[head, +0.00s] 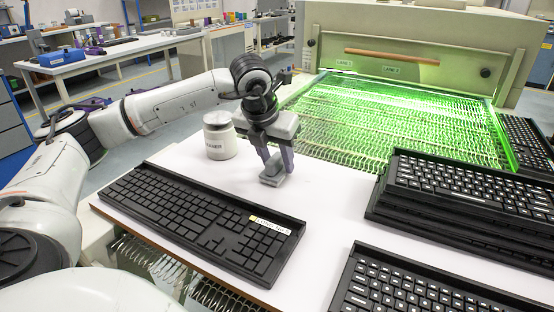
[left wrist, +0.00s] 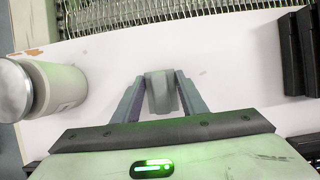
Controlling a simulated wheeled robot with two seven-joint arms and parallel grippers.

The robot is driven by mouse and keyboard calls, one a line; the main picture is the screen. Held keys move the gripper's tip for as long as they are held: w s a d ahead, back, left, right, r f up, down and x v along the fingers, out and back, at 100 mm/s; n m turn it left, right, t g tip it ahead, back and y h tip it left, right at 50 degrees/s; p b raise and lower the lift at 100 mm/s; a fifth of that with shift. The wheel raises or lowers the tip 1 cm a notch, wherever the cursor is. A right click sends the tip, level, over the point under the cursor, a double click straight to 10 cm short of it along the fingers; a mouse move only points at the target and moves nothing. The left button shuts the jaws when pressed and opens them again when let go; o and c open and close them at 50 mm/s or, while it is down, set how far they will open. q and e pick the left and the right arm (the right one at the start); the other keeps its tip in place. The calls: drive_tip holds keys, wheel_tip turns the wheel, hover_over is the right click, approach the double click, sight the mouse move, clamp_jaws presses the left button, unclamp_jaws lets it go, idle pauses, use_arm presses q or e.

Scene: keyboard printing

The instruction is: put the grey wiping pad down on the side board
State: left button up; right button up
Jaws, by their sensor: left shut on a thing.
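The grey wiping pad (head: 273,180) is between the fingers of my left gripper (head: 277,165), low over the white side board (head: 320,215). In the left wrist view the pad (left wrist: 161,92) sits between the two fingertips, and my left gripper (left wrist: 158,95) is shut on it. I cannot tell whether the pad's underside touches the board. The white board (left wrist: 230,85) around it is bare. My right gripper is not in view.
A white jar with a grey lid (head: 220,137) stands left of my left gripper. A black keyboard (head: 195,220) lies in front. Stacked keyboards (head: 460,205) are at right. A green-lit wire conveyor (head: 400,115) runs behind. Bare board lies right of the pad.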

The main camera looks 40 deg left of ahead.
sight(268, 177)
use_arm(q)
drive_tip(key=shift+f, duration=0.2)
drive_tip(key=o, duration=1.2)
drive_tip(key=shift+r, duration=0.1)
drive_tip(key=shift+c, duration=0.2)
drive_tip(key=shift+r, duration=0.3)
drive_tip(key=p+v, duration=0.1)
drive_tip(key=v, duration=1)
drive_tip(key=shift+r+p, duration=0.3)
drive_tip(key=shift+p, duration=0.05)
drive_tip(key=shift+s+d, duration=0.1)
drive_tip(key=shift+s, duration=0.05)
